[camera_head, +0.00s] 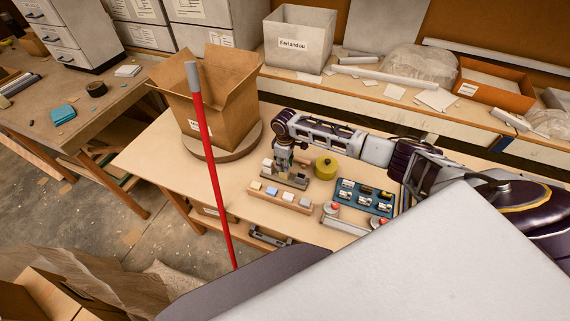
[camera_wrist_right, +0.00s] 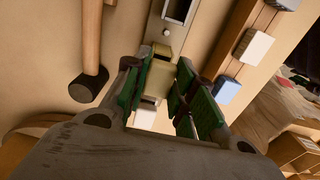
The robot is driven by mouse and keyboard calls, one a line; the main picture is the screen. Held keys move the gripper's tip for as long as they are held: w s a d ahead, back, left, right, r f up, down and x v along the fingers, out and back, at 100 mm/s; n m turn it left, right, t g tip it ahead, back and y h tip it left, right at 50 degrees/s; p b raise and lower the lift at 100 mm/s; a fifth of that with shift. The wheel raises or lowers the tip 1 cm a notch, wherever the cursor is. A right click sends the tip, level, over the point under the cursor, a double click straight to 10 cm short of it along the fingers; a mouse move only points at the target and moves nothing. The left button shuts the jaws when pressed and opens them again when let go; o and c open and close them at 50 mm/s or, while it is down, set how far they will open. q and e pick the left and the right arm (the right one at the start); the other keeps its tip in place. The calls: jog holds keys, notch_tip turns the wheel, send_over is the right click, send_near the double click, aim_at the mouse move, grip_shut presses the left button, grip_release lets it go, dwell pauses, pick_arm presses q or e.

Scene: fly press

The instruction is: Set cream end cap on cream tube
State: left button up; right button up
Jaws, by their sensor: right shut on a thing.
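My right gripper (camera_head: 284,160) points down over a grey fixture (camera_head: 285,180) on the table. In the right wrist view, the green-padded fingers (camera_wrist_right: 163,95) are shut on a small cream piece (camera_wrist_right: 161,72), which looks like the cream end cap. The fixture's metal plate (camera_wrist_right: 172,25) lies just beyond it. A whitish part (camera_wrist_right: 148,113) shows between the fingers, lower in that view. The cream tube cannot be told apart with certainty, and contact between cap and tube is hidden. My left gripper is not in view.
A wooden rail (camera_head: 283,199) with several coloured blocks lies in front of the fixture. A yellow roll (camera_head: 326,168), a blue tray (camera_head: 364,197) and a red button (camera_head: 333,207) are to the right. A cardboard box (camera_head: 212,105) stands behind left. A red pole (camera_head: 209,150) rises at left.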

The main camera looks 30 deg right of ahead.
jog(key=shift+f, duration=0.55)
dwell(1.2)
jog(key=o, duration=0.8)
jog(key=shift+o, duration=0.7)
jog(key=shift+r, duration=0.15)
jog(key=shift+r, duration=3.35)
jog(key=shift+s+f, duration=0.1)
jog(key=shift+s, duration=0.05)
